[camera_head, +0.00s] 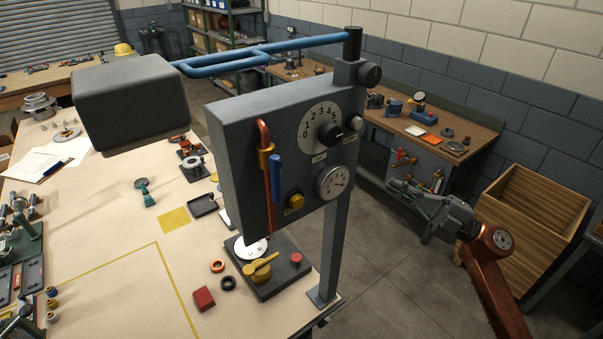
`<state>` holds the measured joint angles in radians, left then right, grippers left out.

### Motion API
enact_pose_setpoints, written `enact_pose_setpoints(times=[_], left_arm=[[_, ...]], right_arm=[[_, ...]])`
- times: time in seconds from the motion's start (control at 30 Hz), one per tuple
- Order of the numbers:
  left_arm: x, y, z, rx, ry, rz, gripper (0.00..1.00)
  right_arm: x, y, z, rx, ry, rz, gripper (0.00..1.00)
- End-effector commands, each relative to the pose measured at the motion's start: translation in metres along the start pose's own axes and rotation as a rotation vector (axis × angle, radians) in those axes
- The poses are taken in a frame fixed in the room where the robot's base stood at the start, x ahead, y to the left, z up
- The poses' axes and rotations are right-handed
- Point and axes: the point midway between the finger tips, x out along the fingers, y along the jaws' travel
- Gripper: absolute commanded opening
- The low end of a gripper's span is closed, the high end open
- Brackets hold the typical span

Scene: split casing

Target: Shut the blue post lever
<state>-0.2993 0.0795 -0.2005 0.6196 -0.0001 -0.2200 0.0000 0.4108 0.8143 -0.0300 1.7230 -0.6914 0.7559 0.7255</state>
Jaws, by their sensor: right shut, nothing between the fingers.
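My right gripper (396,196) is right of the panel and post, apart from the lever. It is shut and empty, pointing left. My left gripper is not in view.
The panel also carries a numbered dial (318,125), a gauge (333,182) and a yellow button (294,200). A grey box (130,100) hangs on a blue arm (260,52) at the left.

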Motion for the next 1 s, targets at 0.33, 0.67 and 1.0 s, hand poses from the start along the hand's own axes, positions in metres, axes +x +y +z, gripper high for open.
enact_pose_setpoints(times=[0.33,0.67,1.0], left_arm=[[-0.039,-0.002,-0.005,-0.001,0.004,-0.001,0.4],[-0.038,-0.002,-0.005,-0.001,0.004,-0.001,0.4],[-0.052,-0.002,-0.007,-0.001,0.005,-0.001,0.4]], right_arm=[[0.045,0.023,-0.197,-0.319,0.257,-0.357,0.0],[0.044,0.019,-0.203,-0.332,0.265,-0.375,0.0],[0.074,0.01,-0.211,-0.331,0.269,-0.372,0.0]])
